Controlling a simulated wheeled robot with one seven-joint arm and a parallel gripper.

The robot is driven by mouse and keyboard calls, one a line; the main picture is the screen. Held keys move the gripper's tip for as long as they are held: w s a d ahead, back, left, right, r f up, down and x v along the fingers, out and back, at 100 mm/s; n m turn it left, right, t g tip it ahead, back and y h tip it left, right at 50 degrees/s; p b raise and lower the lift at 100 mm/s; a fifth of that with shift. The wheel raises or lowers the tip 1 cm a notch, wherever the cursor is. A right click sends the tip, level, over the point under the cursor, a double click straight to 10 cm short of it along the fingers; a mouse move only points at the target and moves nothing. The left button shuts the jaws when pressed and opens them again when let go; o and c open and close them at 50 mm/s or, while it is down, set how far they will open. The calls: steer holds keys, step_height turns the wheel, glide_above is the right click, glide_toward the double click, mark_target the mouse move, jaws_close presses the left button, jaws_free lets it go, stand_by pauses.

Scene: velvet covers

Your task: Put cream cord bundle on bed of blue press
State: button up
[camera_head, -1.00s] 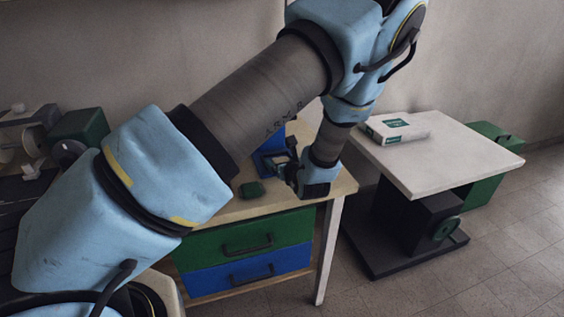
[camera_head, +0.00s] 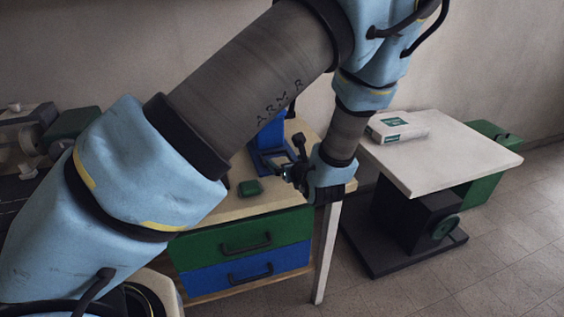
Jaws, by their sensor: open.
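The blue press (camera_head: 270,138) stands toward the back of the wooden-topped bench, partly hidden behind my arm. Its upright and part of its low base show. My gripper (camera_head: 292,162) is open at the right end of the bench, in front and to the right of the press, with its fingers pointing left. I see nothing between the fingers. I cannot make out the cream cord bundle; my arm hides part of the bench top.
A small green block (camera_head: 250,188) lies on the bench top (camera_head: 283,194). Green (camera_head: 240,238) and blue (camera_head: 236,276) drawers sit below. At right, a pale lift table (camera_head: 455,150) carries a white-and-green box (camera_head: 398,127). A green case (camera_head: 490,178) stands behind it. Machinery (camera_head: 25,135) is at left.

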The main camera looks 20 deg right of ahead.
steer(key=v, duration=0.5)
steer(key=shift+s+a+r+b, duration=0.1)
steer(key=shift+s+r+b, duration=0.1)
steer(key=shift+s+b, duration=0.2)
steer(key=w+a+n+y, duration=0.1)
steer(key=a+n+y, duration=0.1)
steer(key=a, duration=0.2)
steer(key=w+a+r+n+g+y, duration=0.1)
steer(key=w+a+n, duration=0.1)
steer(key=a+n, duration=0.1)
steer(key=w+a+n+g+y, duration=0.1)
steer(key=w+a+n+y, duration=0.1)
steer(key=a, duration=0.3)
steer(key=shift+a+r+y, duration=0.15)
steer(key=shift+a+y, duration=0.15)
steer(key=shift+a, duration=0.05)
steer(key=s+a+r+n+g+h, duration=0.2)
steer(key=a+n+g, duration=0.3)
steer(key=a+n, duration=0.6)
steer(key=s+a+r+n+g+h, duration=0.2)
steer(key=a+r+n+g, duration=0.2)
steer(key=a+n, duration=0.7)
steer(key=n, duration=0.7)
steer(key=shift+s+a+g, duration=0.3)
steer(key=shift+s+g, duration=0.1)
